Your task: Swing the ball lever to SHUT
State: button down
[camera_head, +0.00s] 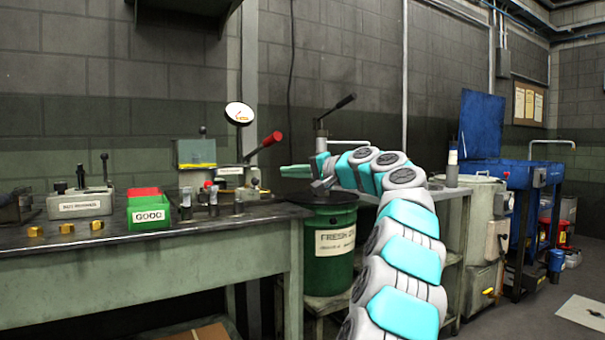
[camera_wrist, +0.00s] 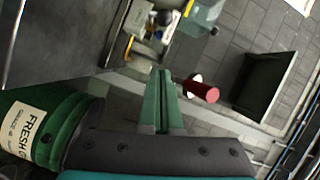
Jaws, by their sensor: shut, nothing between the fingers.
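I cannot tell for sure which handle is the ball lever, and no SHUT mark is readable. A short upright lever with a dark knob (camera_head: 105,158) stands on a labelled grey box (camera_head: 80,204) at the left of the bench. A red-handled lever (camera_head: 268,142) slants up to the right from the bench fixture. A small yellow handle (camera_head: 488,293) sits low on the grey cabinet at right. My gripper (camera_head: 290,171) is shut and empty, pointing left above the green drum. In the wrist view, its fingers (camera_wrist: 161,90) lie together, beside a red cylinder (camera_wrist: 205,92).
The green drum (camera_head: 334,266) stands at the bench's right end; a black-handled lever (camera_head: 345,102) rises behind my arm. The bench (camera_head: 180,270) holds a green GOOD bin (camera_head: 149,217) and brass pieces (camera_head: 67,228). A blue machine (camera_head: 482,125) stands right. Floor at lower right is mostly clear.

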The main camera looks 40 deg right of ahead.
jog(key=shift+w+a+f, duration=0.15)
jog(key=shift+w, duration=0.95)
jog(key=shift+w+a+f, duration=0.1)
jog(key=shift+w+a, duration=0.1)
jog(key=shift+w, duration=0.05)
jog(key=shift+s+a, duration=0.1)
jog(key=shift+a, duration=0.1)
jog(key=shift+a+f+b, duration=0.25)
jog(key=shift+a+b, duration=0.15)
jog(key=shift+a, duration=0.1)
jog(key=shift+a+f+b, duration=0.25)
jog(key=shift+a+b, duration=0.05)
jog(key=shift+a, duration=0.75)
jog(key=shift+w+a, duration=0.2)
